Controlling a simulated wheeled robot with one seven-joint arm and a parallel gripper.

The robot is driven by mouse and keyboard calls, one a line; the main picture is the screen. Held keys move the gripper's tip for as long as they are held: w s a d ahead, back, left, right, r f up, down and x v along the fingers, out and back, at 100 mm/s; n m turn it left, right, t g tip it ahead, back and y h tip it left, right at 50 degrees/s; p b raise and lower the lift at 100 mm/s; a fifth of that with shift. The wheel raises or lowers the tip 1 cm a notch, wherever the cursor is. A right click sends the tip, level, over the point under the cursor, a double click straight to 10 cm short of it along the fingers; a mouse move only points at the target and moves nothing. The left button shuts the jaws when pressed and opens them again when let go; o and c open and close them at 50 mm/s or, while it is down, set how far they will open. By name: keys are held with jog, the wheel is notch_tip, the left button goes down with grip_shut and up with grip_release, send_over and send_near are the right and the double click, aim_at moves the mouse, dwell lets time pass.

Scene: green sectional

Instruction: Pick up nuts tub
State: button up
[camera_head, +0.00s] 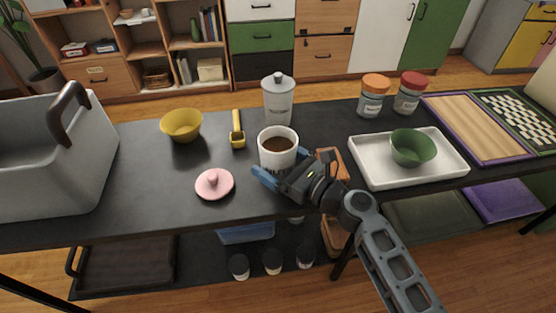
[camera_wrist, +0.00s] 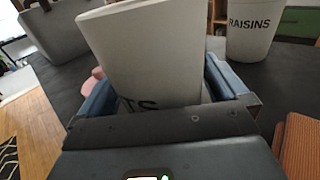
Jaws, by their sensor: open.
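The nuts tub (camera_head: 278,154) is a white, lidless tub with brown contents, upright on the dark table. In the wrist view the tub (camera_wrist: 145,55) fills the middle, looks tilted by the camera angle, and shows the letters "TS". My gripper (camera_head: 284,170) is low at the tub's near side, with its blue fingers open. In the wrist view my gripper (camera_wrist: 165,95) has one finger on each side of the tub. I cannot tell whether either finger touches it.
The lidded raisins tub (camera_head: 278,103) stands just behind. A pink lid (camera_head: 215,186) lies to the left, with a yellow scoop (camera_head: 237,130) and yellow bowl (camera_head: 182,125) beyond. A white tray (camera_head: 370,175) holding a green bowl (camera_head: 413,149) is to the right.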

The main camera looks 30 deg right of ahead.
aim_at(266, 141)
jog(key=shift+c, duration=0.2)
jog(key=c, duration=1)
jog(key=shift+c, duration=0.2)
jog(key=shift+r, duration=0.55)
notch_tip(266, 141, up, 3)
jog(key=shift+p, duration=0.9)
jog(key=s+d+r, duration=0.5)
jog(key=d+r, duration=0.2)
jog(key=d, duration=0.3)
jog(key=shift+s+d+p, duration=0.15)
jog(key=shift+d+p, duration=0.1)
jog(key=shift+p, duration=0.2)
